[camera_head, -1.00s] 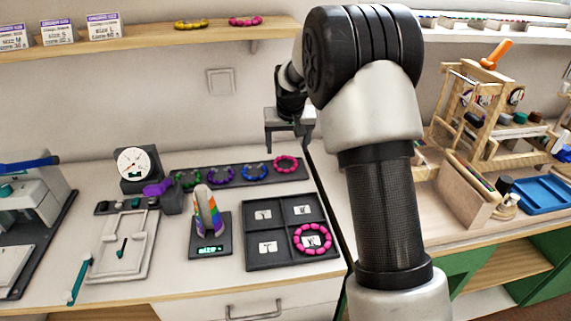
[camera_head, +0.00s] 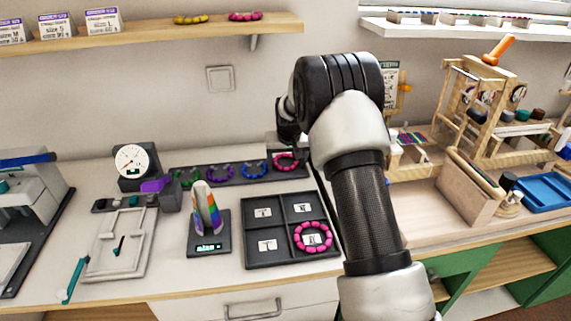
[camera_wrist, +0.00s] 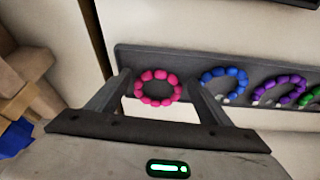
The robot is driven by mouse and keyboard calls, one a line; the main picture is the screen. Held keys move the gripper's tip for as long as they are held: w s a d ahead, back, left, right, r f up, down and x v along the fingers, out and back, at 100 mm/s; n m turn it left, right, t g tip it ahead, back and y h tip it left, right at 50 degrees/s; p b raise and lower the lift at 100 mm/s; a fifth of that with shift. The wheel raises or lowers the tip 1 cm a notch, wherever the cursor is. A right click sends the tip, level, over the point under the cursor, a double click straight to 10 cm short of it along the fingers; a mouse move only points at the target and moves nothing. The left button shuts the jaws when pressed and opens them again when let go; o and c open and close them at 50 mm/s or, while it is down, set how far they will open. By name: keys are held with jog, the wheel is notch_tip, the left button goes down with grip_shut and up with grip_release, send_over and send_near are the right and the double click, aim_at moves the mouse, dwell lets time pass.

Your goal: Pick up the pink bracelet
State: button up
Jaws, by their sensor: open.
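A pink bracelet (camera_head: 285,164) lies at the right end of a dark rack strip (camera_head: 223,164) at the back of the counter. It also shows in the wrist view (camera_wrist: 157,74) as a full ring of beads. My gripper (camera_wrist: 159,84) is open, with one finger on each side of this bracelet in that view; contact cannot be told. In the head view the gripper (camera_head: 287,150) is at the bracelet, partly hidden by my arm. Another pink bracelet (camera_head: 313,224) lies in the lower right compartment of a black tray (camera_head: 285,218). A third pink one (camera_head: 245,16) is on the wall shelf.
Blue (camera_head: 255,177), purple (camera_head: 220,179) and green bracelets lie left of the pink one on the rack. Wooden equipment (camera_head: 480,110) is at the right.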

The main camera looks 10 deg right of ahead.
aim_at(287, 168)
jog(key=c, duration=0.9)
jog(key=shift+r, duration=0.1)
notch_tip(287, 168, up, 10)
jog(key=shift+p, duration=0.9)
